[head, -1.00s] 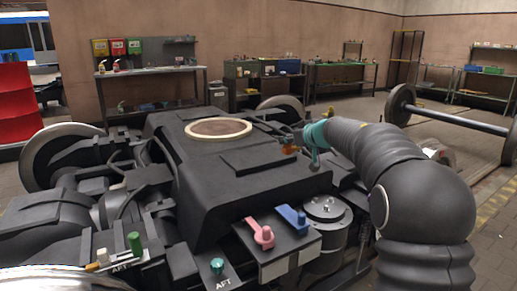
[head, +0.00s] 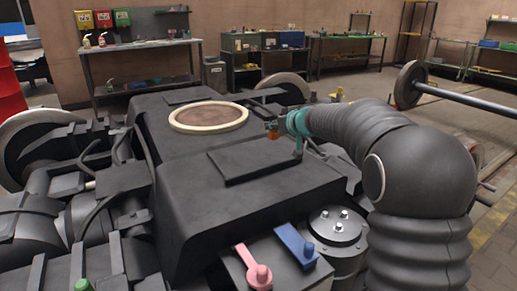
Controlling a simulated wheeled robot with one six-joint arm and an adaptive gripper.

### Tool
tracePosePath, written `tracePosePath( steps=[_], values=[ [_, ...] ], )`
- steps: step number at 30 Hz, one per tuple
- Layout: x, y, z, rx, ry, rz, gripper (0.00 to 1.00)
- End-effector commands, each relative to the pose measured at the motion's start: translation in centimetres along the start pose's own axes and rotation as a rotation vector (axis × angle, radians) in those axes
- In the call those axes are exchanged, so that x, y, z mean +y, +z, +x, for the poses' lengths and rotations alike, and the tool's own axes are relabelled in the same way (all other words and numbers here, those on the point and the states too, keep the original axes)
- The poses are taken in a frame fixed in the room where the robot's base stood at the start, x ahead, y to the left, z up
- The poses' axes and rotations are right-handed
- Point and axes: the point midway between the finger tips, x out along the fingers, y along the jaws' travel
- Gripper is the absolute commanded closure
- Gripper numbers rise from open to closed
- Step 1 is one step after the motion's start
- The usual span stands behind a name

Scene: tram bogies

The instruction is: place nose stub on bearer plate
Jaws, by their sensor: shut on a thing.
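My gripper (head: 280,130) is at the end of the black ribbed arm, with a teal wrist, above the far right part of the bogie's dark housing. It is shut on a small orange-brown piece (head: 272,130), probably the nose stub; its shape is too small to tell. The gripper partly hides it. A raised dark flat plate (head: 250,163) lies on top of the housing, nearer than the gripper; it may be the bearer plate, but I cannot tell for sure. The held piece appears apart from it.
A round cream-rimmed disc (head: 208,116) is on the housing. A pink lever (head: 255,270) and a blue lever (head: 296,245) are at the front. A bolted cylinder (head: 337,228) stands right of them.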

Motion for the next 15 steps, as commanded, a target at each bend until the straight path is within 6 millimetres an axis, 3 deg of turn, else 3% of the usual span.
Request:
tracePosePath(
  steps=[3, 7, 15],
  values=[
    [-2.6, 1.2, 0.8, -0.001, -0.003, 0.000, 1.00],
    [-4.5, 2.2, 1.4, -0.001, -0.002, -0.001, 1.00],
    [-5.5, 3.5, 2.0, -0.001, 0.001, 0.000, 1.00]
  ],
)
